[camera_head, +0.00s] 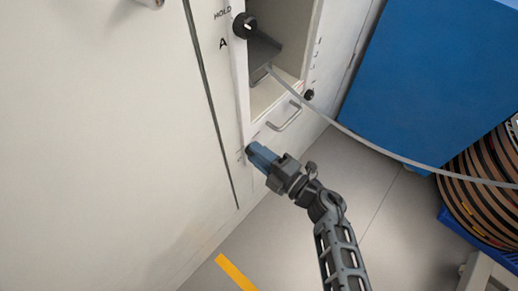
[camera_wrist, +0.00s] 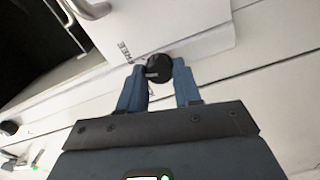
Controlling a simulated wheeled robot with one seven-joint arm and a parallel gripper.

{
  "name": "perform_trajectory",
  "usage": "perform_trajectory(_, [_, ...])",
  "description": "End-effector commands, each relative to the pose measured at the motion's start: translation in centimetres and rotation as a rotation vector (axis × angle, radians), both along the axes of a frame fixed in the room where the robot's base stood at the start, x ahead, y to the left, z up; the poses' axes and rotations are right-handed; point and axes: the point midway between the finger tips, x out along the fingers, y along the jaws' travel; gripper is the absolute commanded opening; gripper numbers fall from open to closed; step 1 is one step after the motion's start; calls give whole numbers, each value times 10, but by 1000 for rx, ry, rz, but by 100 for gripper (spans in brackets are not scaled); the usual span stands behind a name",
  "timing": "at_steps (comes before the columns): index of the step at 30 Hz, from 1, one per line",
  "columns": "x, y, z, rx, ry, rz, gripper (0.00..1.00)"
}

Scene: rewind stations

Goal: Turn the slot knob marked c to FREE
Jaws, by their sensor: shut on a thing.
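A round black knob (camera_wrist: 158,67) sits between the two blue fingers of my gripper (camera_wrist: 160,77) in the wrist view, with a finger against each side. A small light mark shows on the left of its face. The word FREE stands on the white panel just above and left of it. I cannot read a letter c by this knob. In the head view my gripper (camera_head: 252,151) reaches to the lower front edge of the white cabinet, below the metal handle, and mostly hides the knob there.
Another black knob (camera_head: 244,26) marked HOLD and A is higher on the cabinet (camera_head: 120,120). A metal handle (camera_head: 285,116) and a small black knob (camera_head: 309,94) are near my gripper. A grey strip (camera_head: 370,145) runs right toward stacked reels (camera_head: 480,190). A blue panel (camera_head: 420,80) stands behind.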

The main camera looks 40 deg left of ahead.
Motion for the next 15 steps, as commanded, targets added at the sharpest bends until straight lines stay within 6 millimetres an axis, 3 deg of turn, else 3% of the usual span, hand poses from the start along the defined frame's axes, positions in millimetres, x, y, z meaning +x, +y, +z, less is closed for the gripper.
perform_trajectory(15, [1,0,1,27,374,-4,3])
